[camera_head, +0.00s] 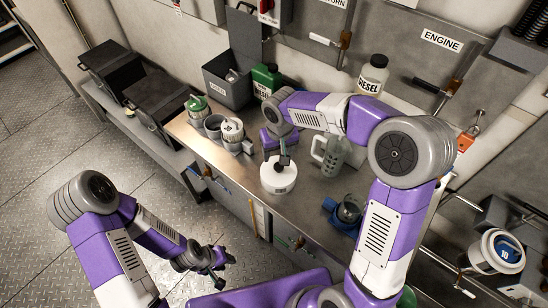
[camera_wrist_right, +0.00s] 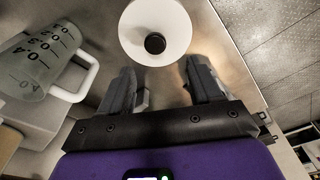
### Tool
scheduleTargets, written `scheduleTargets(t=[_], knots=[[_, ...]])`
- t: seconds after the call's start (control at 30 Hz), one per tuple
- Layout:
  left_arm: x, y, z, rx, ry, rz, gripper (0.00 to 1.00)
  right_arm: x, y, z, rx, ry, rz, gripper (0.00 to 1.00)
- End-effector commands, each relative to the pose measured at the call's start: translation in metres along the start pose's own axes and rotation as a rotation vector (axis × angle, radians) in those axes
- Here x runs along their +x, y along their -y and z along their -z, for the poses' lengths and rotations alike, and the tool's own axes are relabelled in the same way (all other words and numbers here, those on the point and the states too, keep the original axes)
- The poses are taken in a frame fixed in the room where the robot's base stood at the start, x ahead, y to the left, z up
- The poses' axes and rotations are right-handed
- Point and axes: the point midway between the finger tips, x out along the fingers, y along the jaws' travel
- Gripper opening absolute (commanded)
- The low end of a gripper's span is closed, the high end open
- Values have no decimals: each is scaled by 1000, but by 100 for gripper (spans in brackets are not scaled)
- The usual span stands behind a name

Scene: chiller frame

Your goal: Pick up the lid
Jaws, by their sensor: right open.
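The lid (camera_wrist_right: 155,30) is a white disc with a black knob at its middle, in the right wrist view at the top centre. In the head view the lid sits on a white round container (camera_head: 279,180) on the metal bench, its top partly hidden by my right gripper (camera_head: 280,152). My right gripper is open and empty; in the right wrist view its two fingers (camera_wrist_right: 163,85) are apart, with the lid just beyond their tips. I cannot tell whether they touch it. My left gripper (camera_head: 222,262) is open and empty, over the floor away from the bench.
A clear measuring jug (camera_head: 328,155) stands close right of the container; it also shows in the wrist view (camera_wrist_right: 40,62). Grey and green canisters (camera_head: 235,135) stand to the left. A green bottle (camera_head: 266,78) and diesel bottle (camera_head: 373,76) stand behind. A blue-black item (camera_head: 346,211) lies front right.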

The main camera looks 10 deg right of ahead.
Motion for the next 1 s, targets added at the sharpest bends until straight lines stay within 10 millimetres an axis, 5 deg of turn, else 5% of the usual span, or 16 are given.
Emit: scheduleTargets(t=[0.6, 0.83, 1.0], knots=[[18, 7, 0, -1, 1, 0, 34, 73, -6, -4, 0, 3, 1, 64], [18, 7, 0, -1, 1, 0, 34, 75, -6, -3, 0, 1, 1, 64], [18, 7, 0, -1, 1, 0, 34, 75, -7, -3, 0, 1, 0, 41]])
